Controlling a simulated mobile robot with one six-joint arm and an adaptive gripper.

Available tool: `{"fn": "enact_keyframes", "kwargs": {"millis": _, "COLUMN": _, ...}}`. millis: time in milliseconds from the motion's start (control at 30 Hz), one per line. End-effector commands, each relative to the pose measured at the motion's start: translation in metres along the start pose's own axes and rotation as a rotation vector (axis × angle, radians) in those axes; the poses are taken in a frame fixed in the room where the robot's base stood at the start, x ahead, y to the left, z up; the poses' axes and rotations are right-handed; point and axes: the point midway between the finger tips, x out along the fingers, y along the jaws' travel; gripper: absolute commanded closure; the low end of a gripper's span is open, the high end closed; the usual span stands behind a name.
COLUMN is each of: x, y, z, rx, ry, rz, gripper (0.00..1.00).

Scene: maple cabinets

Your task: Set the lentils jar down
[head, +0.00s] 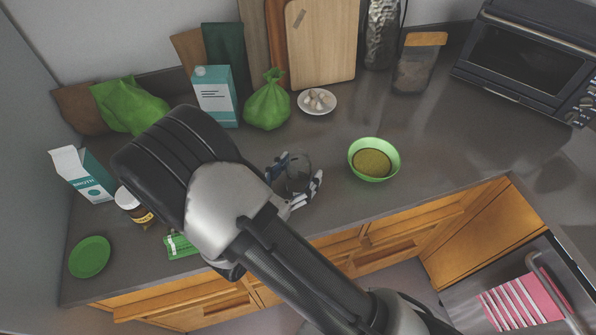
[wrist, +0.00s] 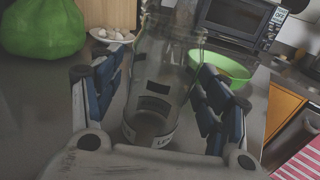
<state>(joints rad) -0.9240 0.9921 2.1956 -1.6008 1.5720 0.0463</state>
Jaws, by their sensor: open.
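The lentils jar is a clear glass jar (wrist: 155,85) that looks empty, with dark label patches low on its side. In the wrist view it stands upright between my fingers, its base seemingly on the grey counter. In the head view the jar (head: 299,166) shows small and dark, just past my arm. My gripper (head: 297,177) is open around the jar, one finger on each side, with gaps visible in the wrist view (wrist: 163,92). My arm hides part of the counter to the left.
A green bowl (head: 390,146) with yellow-brown contents stands just right of the jar. A plate of garlic-like pieces (head: 331,107) and a green bag (head: 268,108) are behind. Left are a carton (head: 69,170) and a green plate (head: 90,257). The counter's front edge is close; free counter lies right of the bowl.

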Motion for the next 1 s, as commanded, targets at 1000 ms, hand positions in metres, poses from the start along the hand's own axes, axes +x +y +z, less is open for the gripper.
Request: {"fn": "enact_keyframes", "kwargs": {"millis": 1000, "x": -0.117, "y": 0.000, "z": 0.004, "rx": 0.000, "ry": 0.000, "rz": 0.001, "gripper": 0.31}}
